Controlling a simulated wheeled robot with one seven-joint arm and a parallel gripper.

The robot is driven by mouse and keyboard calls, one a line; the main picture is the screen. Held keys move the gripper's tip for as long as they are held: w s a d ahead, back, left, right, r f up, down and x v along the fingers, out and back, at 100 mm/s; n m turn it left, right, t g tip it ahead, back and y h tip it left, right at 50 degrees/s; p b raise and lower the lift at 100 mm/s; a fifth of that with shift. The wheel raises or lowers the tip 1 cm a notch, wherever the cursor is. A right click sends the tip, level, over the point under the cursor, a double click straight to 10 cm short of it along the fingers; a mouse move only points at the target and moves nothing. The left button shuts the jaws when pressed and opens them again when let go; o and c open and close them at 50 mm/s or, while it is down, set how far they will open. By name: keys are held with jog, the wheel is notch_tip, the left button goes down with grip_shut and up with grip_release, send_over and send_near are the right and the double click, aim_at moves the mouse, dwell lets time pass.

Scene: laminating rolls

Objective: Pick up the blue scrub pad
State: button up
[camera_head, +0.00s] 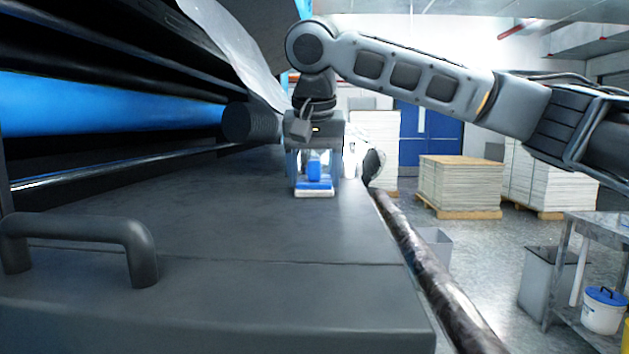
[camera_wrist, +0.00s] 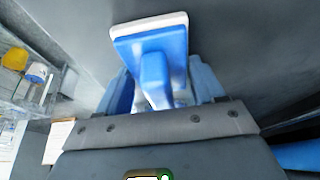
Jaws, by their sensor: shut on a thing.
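The blue scrub pad (camera_head: 314,187) has a blue handle and a white pad face at its base. In the head view it is upright at the far part of the dark machine top (camera_head: 210,240), under my gripper (camera_head: 314,168). I cannot tell whether its base touches the surface. In the wrist view the scrub pad (camera_wrist: 150,38) is at the top middle, its handle between the blue fingers of my gripper (camera_wrist: 165,88). My gripper is shut on the handle.
A dark bar handle (camera_head: 85,232) rises from the near left of the machine top. Rollers (camera_head: 110,105) line the left side. A long bar (camera_head: 430,265) runs along the right edge. Pallet stacks (camera_head: 461,183) and a metal bench (camera_head: 590,230) stand to the right. The middle of the top is clear.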

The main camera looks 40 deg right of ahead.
jog(key=shift+c, duration=0.6)
jog(key=shift+r, duration=0.5)
jog(key=r, duration=0.2)
jog(key=r+b, duration=0.1)
jog(key=shift+s+d+r, duration=0.25)
jog(key=shift+s+d, duration=0.05)
jog(key=shift+s, duration=0.1)
jog(key=s+d+r+b, duration=0.1)
jog(key=s+d+r, duration=0.4)
jog(key=s, duration=0.4)
jog(key=shift+s+r, duration=0.2)
jog(key=shift+r, duration=0.6)
